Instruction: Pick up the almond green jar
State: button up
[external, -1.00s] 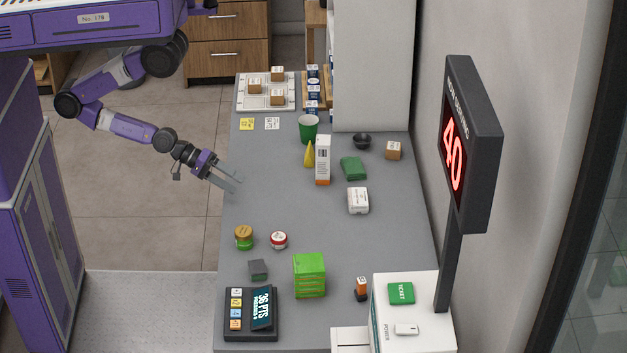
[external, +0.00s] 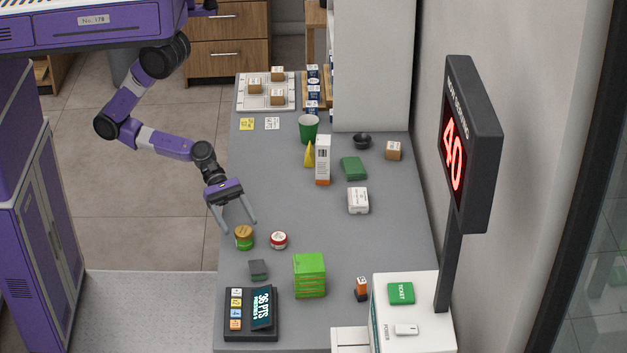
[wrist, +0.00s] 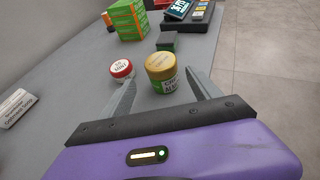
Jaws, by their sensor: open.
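The almond green jar (external: 244,239) is a small jar with a gold lid and a green body, upright near the left edge of the grey counter. My gripper (external: 237,229) is open and empty, with its fingers pointing down towards the jar. In the wrist view the jar (wrist: 162,74) shows beyond and between the two fingers of the gripper (wrist: 165,85), nearer the right finger. I cannot tell whether a finger touches it. A jar with a red and white lid (external: 279,240) stands just right of it, and shows in the wrist view (wrist: 120,70) beyond the left finger.
A dark grey block (external: 258,270) lies just in front of the jar. A green box stack (external: 309,276) and a card terminal (external: 250,313) stand nearer the front. A white box (external: 358,200) lies to the right. The counter (external: 265,185) behind the jar is clear.

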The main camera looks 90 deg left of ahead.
aim_at(244, 236)
jog(key=shift+p+x, duration=0.4)
jog(key=shift+x, duration=2.3)
jog(key=shift+s+d, duration=0.15)
jog(key=shift+s, duration=0.05)
jog(key=c, duration=1.5)
jog(key=shift+o, duration=0.2)
jog(key=shift+r, duration=0.1)
